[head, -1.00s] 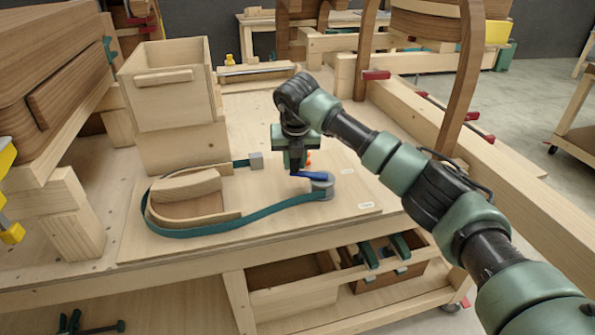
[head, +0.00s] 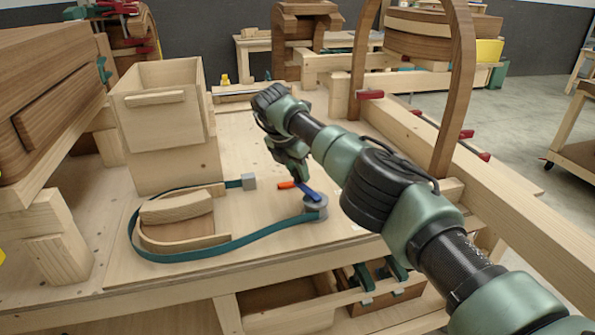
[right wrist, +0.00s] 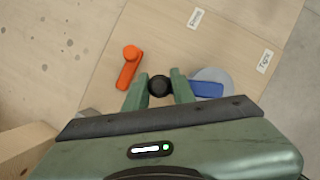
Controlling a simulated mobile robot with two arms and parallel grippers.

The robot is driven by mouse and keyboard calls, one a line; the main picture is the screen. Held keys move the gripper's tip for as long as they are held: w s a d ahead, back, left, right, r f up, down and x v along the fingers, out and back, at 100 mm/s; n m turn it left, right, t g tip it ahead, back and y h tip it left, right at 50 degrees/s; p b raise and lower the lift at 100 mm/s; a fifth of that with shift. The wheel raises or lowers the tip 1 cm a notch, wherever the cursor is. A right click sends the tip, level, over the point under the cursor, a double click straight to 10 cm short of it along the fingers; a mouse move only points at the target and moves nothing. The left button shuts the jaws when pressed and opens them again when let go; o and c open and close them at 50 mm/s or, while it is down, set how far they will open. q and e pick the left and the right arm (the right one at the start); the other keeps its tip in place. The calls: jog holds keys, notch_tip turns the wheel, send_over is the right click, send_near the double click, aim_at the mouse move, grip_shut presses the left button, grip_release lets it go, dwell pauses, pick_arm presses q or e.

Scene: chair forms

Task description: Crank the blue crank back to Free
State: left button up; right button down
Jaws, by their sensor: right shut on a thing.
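The blue crank (head: 308,193) is a short blue arm on a grey drum (head: 316,208) on the wooden board. In the right wrist view the blue arm (right wrist: 206,89) runs from the grey disc (right wrist: 222,77) towards a black knob (right wrist: 159,86). My right gripper (right wrist: 159,90) is shut on this knob, one finger on each side. In the head view my right gripper (head: 298,178) is above the blue arm's outer end and hides the knob. An orange lever (right wrist: 129,67) lies just left of the fingers. My left gripper is not in view.
A teal strap (head: 215,248) runs from the drum around a curved wooden form (head: 178,208) to a grey block (head: 249,181). A wooden box (head: 155,115) stands behind. Two white labels, (right wrist: 195,18) and (right wrist: 265,61), lie on the board; their words are hard to read.

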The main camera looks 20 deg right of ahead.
jog(key=shift+w+d+r, duration=0.15)
jog(key=shift+d, duration=0.05)
dwell(0.5)
jog(key=c, duration=1.2)
grip_release()
jog(key=shift+o, duration=0.2)
jog(key=b+v, duration=0.1)
jog(key=v, duration=0.6)
jog(key=shift+a+r+b, duration=0.15)
jog(key=shift+r+b, duration=0.15)
jog(key=shift+r, duration=0.05)
